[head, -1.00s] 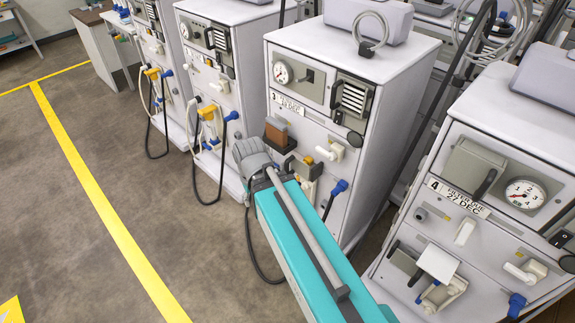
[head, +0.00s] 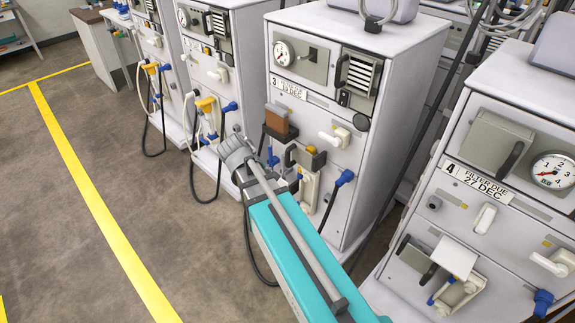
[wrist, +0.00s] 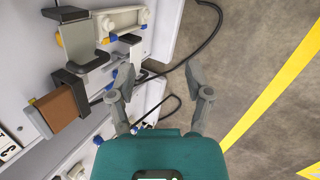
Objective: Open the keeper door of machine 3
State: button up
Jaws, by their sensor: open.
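Machine 3 (head: 352,188) is the white cabinet at the centre of the head view, with a "3" label (head: 288,88) below its gauge. Low on its front, a grey plate with a dark handle (head: 309,159) looks like the keeper door; I cannot tell for sure if it is shut. It also shows at the upper left of the wrist view (wrist: 79,42). A brown block (wrist: 60,108) in a dark holder sits beside it. My gripper (wrist: 160,72) is open and empty, apart from the plate, with floor and a dark hose behind its fingers. In the head view my arm hides the fingers.
Machine 4 (head: 485,120) stands at the right, with a white flap (head: 456,257) low on its front. More machines (head: 215,75) stand at the left. A dark hose (wrist: 208,40) hangs near my gripper. Open floor with a yellow line (head: 85,185) lies left of the machines.

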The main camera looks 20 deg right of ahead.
jog(key=w+d+f+n+t+h+b, duration=0.1)
jog(key=w+d+f+n+h+b, duration=0.3)
jog(key=w+f+n+h+b, duration=0.55)
jog(key=n+t+h+b, duration=0.2)
jog(key=n+h+b, duration=0.15)
jog(key=b, duration=1.25)
send_near(286, 155)
jog(key=a, duration=0.3)
jog(key=shift+r+n+y+p, duration=0.3)
jog(key=shift+r+n+y, duration=0.05)
jog(key=shift+n+y, duration=0.05)
jog(key=shift+d, duration=0.15)
jog(key=d, duration=0.4)
jog(key=w+d, duration=0.1)
jog(key=d, duration=0.4)
jog(key=w+d, duration=0.1)
jog(key=d, duration=0.3)
jog(key=shift+d, duration=0.25)
grip_shut()
jog(key=shift+a, duration=0.25)
jog(key=shift+d, duration=0.15)
